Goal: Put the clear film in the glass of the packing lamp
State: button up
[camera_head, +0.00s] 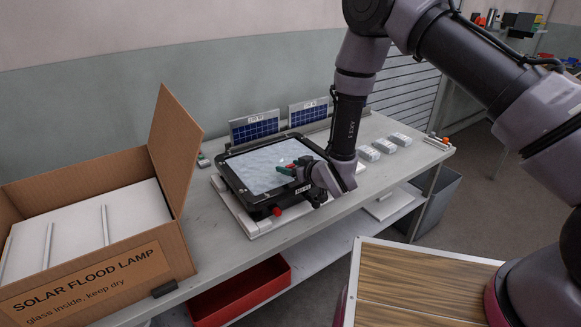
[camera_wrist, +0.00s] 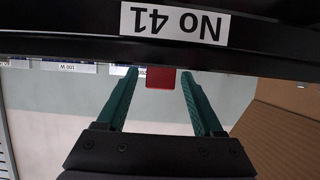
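The lamp (camera_head: 229,179) is a black-framed floodlight housing with a pale, mottled glass face (camera_head: 252,172), lying on the bench. I cannot make out a separate clear film on it. My gripper (camera_head: 285,169) reaches in from the right, with green fingers over the glass side of the lamp. In the wrist view its two fingers (camera_wrist: 160,74) stand apart. A small red piece (camera_wrist: 160,79) shows between them, with a gap on each side. A black edge with a "No 41" label (camera_wrist: 175,23) fills the top of that view.
A cardboard box (camera_head: 110,270) marked "Solar flood lamp" stands open at left, holding white panels. Two solar panels (camera_head: 254,128) stand behind the lamp. Several small white boxes (camera_head: 383,146) sit on the bench at right. A red bin (camera_head: 240,292) is below.

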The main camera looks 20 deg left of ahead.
jog(key=shift+s+d+r, duration=0.1)
jog(key=shift+r, duration=0.1)
jog(key=v, duration=1.2)
jog(key=w+d+r+m+t+h, duration=0.1)
jog(key=w+d+r+m+h, duration=0.25)
jog(key=w+d+r, duration=0.6)
jog(key=w+d+r+m+h, duration=0.2)
jog(key=d+r+m+h, duration=0.15)
jog(key=d+r, duration=1)
jog(key=s+d+r+m+g+h, duration=0.1)
jog(key=s+d+r+m, duration=0.3)
jog(key=s+d+r, duration=0.7)
jog(key=s+d+r+m+g, duration=0.1)
jog(key=s+r, duration=0.1)
jog(key=s, duration=0.4)
jog(key=s+d+r+m, duration=0.2)
jog(key=s, duration=0.3)
jog(key=shift+s+d+r+g, duration=0.2)
jog(key=shift+s+d+g, duration=0.05)
jog(key=shift+s+g, duration=0.15)
